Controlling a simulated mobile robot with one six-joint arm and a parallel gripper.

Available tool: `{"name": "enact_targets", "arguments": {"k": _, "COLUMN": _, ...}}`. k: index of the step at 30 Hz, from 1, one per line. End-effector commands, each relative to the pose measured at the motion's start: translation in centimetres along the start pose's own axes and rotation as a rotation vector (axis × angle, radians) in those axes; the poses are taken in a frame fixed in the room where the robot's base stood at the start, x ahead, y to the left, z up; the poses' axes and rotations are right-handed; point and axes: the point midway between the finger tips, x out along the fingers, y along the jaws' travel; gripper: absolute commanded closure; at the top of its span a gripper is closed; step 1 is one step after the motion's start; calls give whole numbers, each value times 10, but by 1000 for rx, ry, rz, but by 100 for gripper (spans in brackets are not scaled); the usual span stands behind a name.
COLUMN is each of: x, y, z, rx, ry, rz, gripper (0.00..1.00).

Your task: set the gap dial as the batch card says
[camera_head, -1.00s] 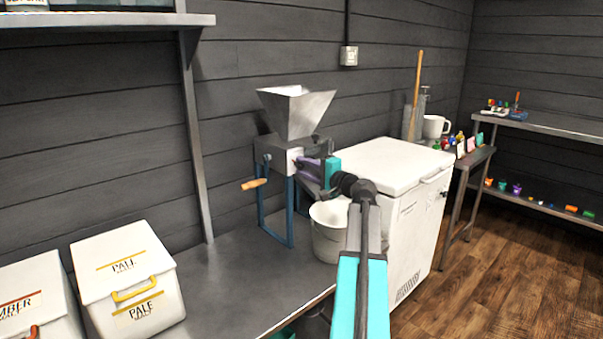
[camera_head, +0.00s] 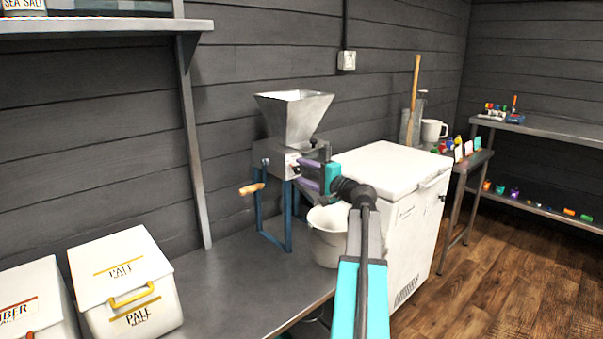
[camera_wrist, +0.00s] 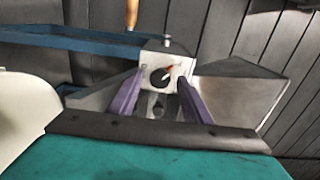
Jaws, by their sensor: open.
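The grain mill with its metal hopper (camera_head: 292,117) stands on the steel bench on blue legs. The gap dial (camera_wrist: 160,78) is a black round knob with a red pointer on the mill's pale plate, seen in the wrist view. The pointer leans toward the upper right of that picture. My gripper (camera_wrist: 157,103) is open, with its two purple fingers either side of the dial in the picture; I cannot tell how far off the dial is. My gripper also shows beside the mill body in the head view (camera_head: 304,174). No readable batch card shows.
A white bucket (camera_head: 326,243) stands under the mill, close below my arm. A white chest freezer (camera_head: 385,165) is to the right. The mill's wooden crank handle (camera_head: 252,189) sticks out left. Lidded malt bins (camera_head: 125,285) stand at the front left.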

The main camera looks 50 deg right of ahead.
Motion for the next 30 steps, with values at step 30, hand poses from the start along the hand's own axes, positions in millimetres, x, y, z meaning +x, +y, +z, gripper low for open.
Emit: {"name": "enact_targets", "arguments": {"k": 30, "x": -129, "y": 0, "z": 0, "rx": -1, "ry": 3, "rz": -1, "gripper": 56}}
